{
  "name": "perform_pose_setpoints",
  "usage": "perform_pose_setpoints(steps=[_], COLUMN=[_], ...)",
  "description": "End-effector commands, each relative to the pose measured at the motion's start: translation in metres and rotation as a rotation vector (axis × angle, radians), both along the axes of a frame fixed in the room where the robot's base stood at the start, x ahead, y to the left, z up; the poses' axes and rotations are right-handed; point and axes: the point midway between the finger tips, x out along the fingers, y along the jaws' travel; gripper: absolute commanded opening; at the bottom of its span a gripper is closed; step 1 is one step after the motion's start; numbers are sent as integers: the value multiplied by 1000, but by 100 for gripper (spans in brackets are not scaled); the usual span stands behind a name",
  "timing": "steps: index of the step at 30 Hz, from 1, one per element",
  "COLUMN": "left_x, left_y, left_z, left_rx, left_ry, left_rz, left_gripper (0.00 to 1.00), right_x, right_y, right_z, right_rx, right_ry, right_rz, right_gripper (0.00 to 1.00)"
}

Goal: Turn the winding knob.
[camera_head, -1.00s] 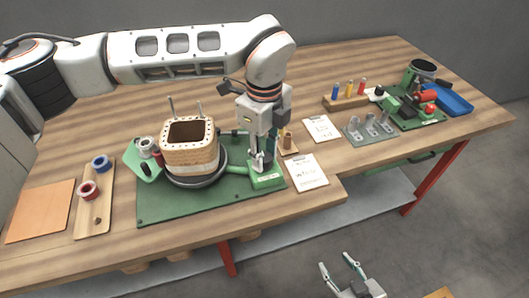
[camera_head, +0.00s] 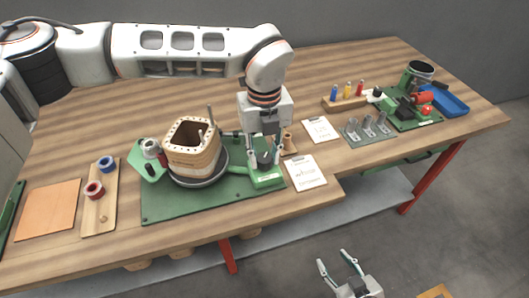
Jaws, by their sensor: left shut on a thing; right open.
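The winding fixture has a green base plate (camera_head: 215,205). A square tan coil (camera_head: 193,158) with a hollow middle stands on its dark round turntable and is turned at an angle. A dark winding knob (camera_head: 264,159) sits on the green block (camera_head: 266,179) at the right of the fixture. My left gripper (camera_head: 267,150) points down from above, with its fingers shut around the knob; the fingers partly hide it. My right gripper (camera_head: 335,260) is open and empty, low in front of the table.
A wooden strip (camera_head: 98,210) with red and blue spools and an orange mat (camera_head: 48,209) lie at the left. White clipboards (camera_head: 307,173) lie right of the fixture. Metal brackets (camera_head: 367,130) and a blue tray (camera_head: 447,99) are farther right. The back table surface is clear.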

Motion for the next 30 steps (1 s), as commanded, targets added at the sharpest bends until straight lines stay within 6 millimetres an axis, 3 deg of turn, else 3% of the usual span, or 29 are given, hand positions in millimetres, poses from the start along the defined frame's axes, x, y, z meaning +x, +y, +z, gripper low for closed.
perform_pose_setpoints(steps=[30], left_x=[1], left_y=[1], left_z=[1], left_rx=[1], left_ry=[-2], left_rz=[-967], left_gripper=[6], right_x=[2], right_y=[1], right_z=[13], right_rx=[3], right_ry=[-5], right_rz=[0], right_gripper=[44])
